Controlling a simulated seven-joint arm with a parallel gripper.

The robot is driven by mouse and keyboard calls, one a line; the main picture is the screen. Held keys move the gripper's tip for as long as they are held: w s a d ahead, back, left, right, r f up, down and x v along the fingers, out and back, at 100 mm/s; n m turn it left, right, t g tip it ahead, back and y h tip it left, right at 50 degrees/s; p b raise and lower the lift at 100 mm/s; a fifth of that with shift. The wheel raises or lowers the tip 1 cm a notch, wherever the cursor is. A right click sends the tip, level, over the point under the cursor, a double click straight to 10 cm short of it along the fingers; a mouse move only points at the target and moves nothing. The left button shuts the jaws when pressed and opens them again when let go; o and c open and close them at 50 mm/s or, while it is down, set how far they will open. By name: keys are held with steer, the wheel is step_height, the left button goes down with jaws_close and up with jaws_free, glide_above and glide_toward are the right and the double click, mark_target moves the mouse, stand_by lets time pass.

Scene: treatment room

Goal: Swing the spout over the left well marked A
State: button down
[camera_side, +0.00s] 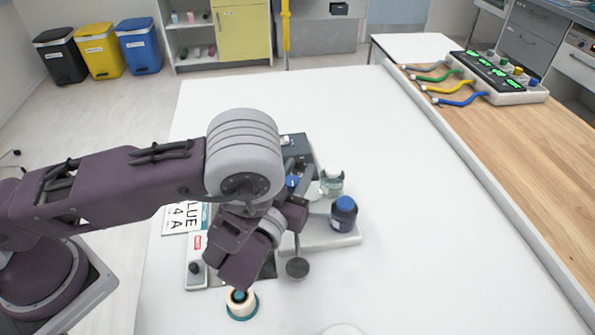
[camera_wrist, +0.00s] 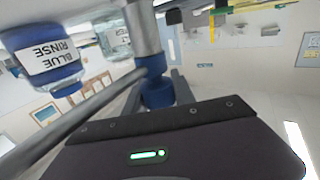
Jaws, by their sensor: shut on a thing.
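My gripper (camera_side: 296,186) is low over the white stand (camera_side: 335,241). In the wrist view my gripper (camera_wrist: 157,92) is shut on a blue collar (camera_wrist: 152,66) on an upright metal post (camera_wrist: 143,30). A thin metal rod, which looks like the spout (camera_wrist: 80,115), runs from the collar to the lower left. No well marked A can be made out.
A blue-capped bottle (camera_side: 344,217), labelled BLUE RINSE in the wrist view (camera_wrist: 45,55), and a clear jar (camera_side: 331,184) stand close right of my gripper. A dark disc (camera_side: 297,268) and a tape roll (camera_side: 241,303) are in front. The table's right side is clear.

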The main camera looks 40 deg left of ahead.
steer(key=shift+m+h, duration=0.3)
steer(key=shift+h, duration=0.1)
steer(key=m+h, duration=0.2)
steer(key=h, duration=0.1)
steer(key=d+m+h, duration=0.1)
steer(key=m+h, duration=0.1)
steer(key=h, duration=0.2)
steer(key=shift+d+f+m, duration=0.1)
steer(key=shift+m, duration=0.2)
steer(key=m+g+h, duration=0.1)
steer(key=h, duration=0.1)
steer(key=m+h, duration=0.1)
steer(key=d+m+g+h, duration=0.1)
steer(key=m+h, duration=0.1)
steer(key=shift+s+f+g+h, duration=0.1)
steer(key=shift+s+g+h, duration=0.2)
steer(key=shift+d+m+g+h, duration=0.2)
steer(key=shift+m+g+h, duration=0.45)
steer(key=shift+h, duration=0.45)
steer(key=c, duration=1)
jaws_free()
steer(key=shift+c, duration=0.2)
steer(key=shift+r, duration=0.2)
